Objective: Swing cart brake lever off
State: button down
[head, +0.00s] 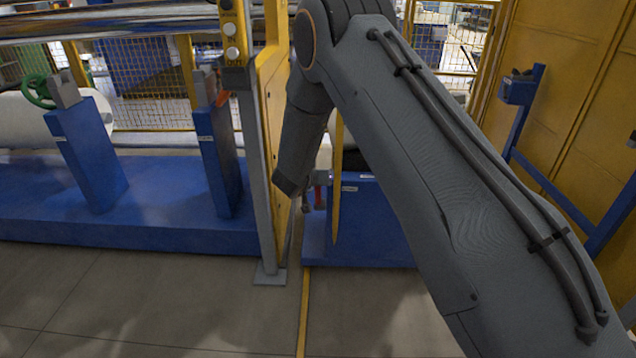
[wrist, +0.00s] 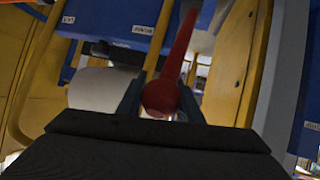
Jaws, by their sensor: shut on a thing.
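In the wrist view a red lever (wrist: 178,60) with a round red knob (wrist: 160,98) at its near end stands between the fingers. My gripper (wrist: 161,100) is shut on this knob. Its two dark fingers sit close on either side, and the lever runs up and away from them. In the head view my arm covers the gripper and most of the lever. A small reddish part (head: 322,178) shows just right of the arm's lower end, and I cannot tell whether it is the lever.
A grey post (head: 256,170) with a button box (head: 232,32) stands left of my arm. A blue frame (head: 150,215) with uprights and a green handwheel (head: 38,90) is at left. A blue base (head: 375,225) lies behind my arm. The floor (head: 150,305) in front is clear.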

jog(key=shift+w+f, duration=0.1)
jog(key=shift+w, duration=0.1)
dwell(0.3)
jog(key=c, duration=1.4)
grip_release()
jog(key=shift+a+f, duration=0.1)
jog(key=shift+f, duration=0.05)
jog(key=shift+o, duration=0.6)
jog(key=shift+w, duration=0.1)
jog(key=shift+r, duration=0.25)
jog(key=v, duration=0.7)
jog(key=shift+s, duration=0.35)
jog(key=shift+a+r, duration=0.1)
